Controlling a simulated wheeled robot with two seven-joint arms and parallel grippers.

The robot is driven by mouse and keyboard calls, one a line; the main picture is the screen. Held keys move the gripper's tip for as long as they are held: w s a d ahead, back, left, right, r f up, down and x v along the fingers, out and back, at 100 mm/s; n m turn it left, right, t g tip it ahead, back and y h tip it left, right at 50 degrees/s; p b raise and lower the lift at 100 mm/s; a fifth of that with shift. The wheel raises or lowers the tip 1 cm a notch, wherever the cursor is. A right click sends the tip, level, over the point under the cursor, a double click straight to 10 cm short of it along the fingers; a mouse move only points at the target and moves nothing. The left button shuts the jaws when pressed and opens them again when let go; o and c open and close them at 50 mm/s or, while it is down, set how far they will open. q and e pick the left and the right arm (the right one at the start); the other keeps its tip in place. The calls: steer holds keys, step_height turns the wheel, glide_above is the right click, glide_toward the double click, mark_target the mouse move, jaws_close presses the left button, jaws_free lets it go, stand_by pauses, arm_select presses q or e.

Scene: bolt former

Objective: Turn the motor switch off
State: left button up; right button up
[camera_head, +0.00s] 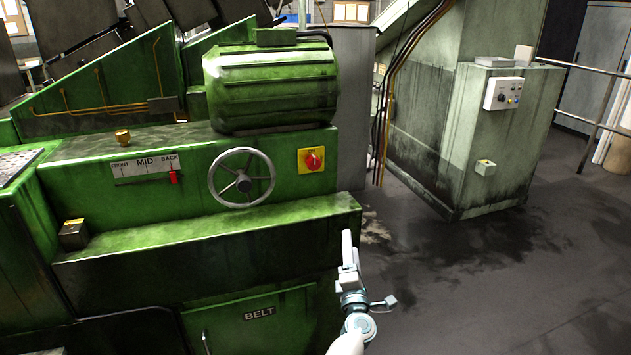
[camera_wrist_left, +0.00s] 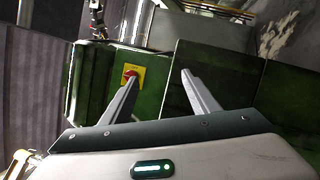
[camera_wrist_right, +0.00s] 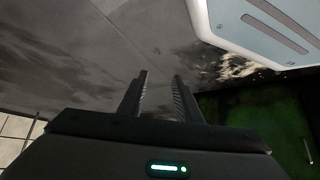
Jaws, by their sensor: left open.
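The motor switch (camera_head: 312,160) is a red rotary knob on a yellow plate, on the green machine's front face, right of the handwheel. My left gripper (camera_head: 348,250) is open and empty, below and to the right of the switch in the head view, apart from it.
The handwheel (camera_head: 242,178) sits left of the switch, with the red FRONT/MID/BACK pointer (camera_head: 173,176) further left. A green ledge (camera_head: 205,235) juts out below the switch. A pale cabinet with a control box (camera_head: 503,94) stands at right. The floor (camera_head: 450,285) between is clear.

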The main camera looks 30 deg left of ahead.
arm_select(q)
steer(key=w+a+r+n+g+y, duration=0.1)
steer(key=a+r+n+g, duration=0.2)
steer(key=r+n, duration=0.4)
steer(key=w+a+r+n+g+y, duration=0.2)
steer(key=a+r+n, duration=0.2)
steer(key=r+n, duration=0.3)
steer(key=shift+w+n+g, duration=0.2)
steer(key=shift+n+g, duration=0.2)
steer(key=shift+n, duration=0.2)
arm_select(e)
steer(key=shift+w+a+r, duration=0.25)
steer(key=shift+w, duration=0.1)
arm_select(q)
steer(key=shift+a, duration=0.1)
arm_select(e)
steer(key=shift+s+f, duration=0.1)
steer(key=shift+s, duration=0.1)
